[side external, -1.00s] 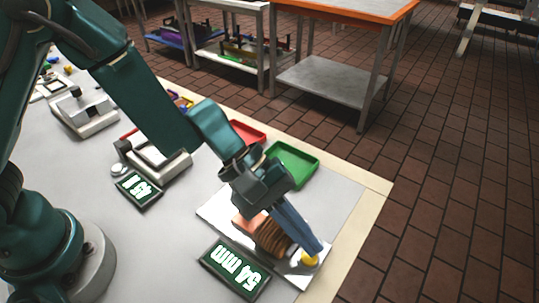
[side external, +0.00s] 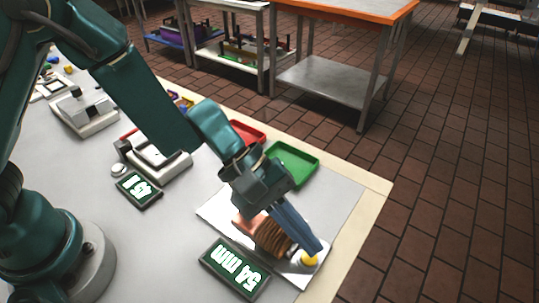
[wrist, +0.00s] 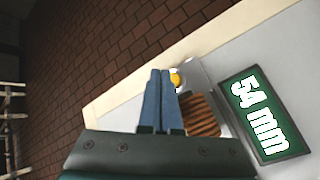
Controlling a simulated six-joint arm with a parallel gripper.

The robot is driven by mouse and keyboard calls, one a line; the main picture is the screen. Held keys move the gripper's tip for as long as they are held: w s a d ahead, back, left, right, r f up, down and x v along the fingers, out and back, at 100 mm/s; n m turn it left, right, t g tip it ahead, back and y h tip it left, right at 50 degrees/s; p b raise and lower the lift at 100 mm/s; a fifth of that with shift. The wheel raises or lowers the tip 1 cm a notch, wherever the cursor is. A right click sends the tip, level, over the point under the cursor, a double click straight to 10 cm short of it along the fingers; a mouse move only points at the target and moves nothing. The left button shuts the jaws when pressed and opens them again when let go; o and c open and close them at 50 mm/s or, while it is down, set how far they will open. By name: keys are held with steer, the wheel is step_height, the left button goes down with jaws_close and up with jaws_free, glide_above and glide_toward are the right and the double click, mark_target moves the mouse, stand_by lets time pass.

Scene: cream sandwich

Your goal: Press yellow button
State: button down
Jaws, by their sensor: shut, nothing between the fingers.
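The yellow button (side external: 309,259) sits at the near right end of a pale plate (side external: 213,209). It also shows in the wrist view (wrist: 175,79), just right of the fingertips. My gripper (side external: 318,251) is shut and empty, with its blue fingers pointing down and right. The fingertips overlap the button's edge in the side view; I cannot tell whether they touch it. In the wrist view my gripper (wrist: 160,73) ends beside the button. A brown ribbed stack (side external: 266,236) lies on the plate next to the fingers and is partly hidden by them.
A display reading 54 mm (side external: 235,268) lies in front of the plate. A green tray (side external: 294,163) and a red tray (side external: 247,132) stand behind. Another device (side external: 160,160) with its own display (side external: 138,190) is to the left. The table edge (side external: 345,262) is close on the right.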

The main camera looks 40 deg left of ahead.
mark_target(302, 254)
steer(key=shift+f, duration=0.1)
steer(key=shift+f, duration=0.3)
steer(key=shift+f, duration=0.45)
stand_by(0.9)
steer(key=shift+r, duration=0.85)
steer(key=shift+r, duration=0.1)
step_height(302, 254, up, 5)
steer(key=shift+f, duration=0.1)
steer(key=shift+w+a, duration=0.1)
stand_by(0.7)
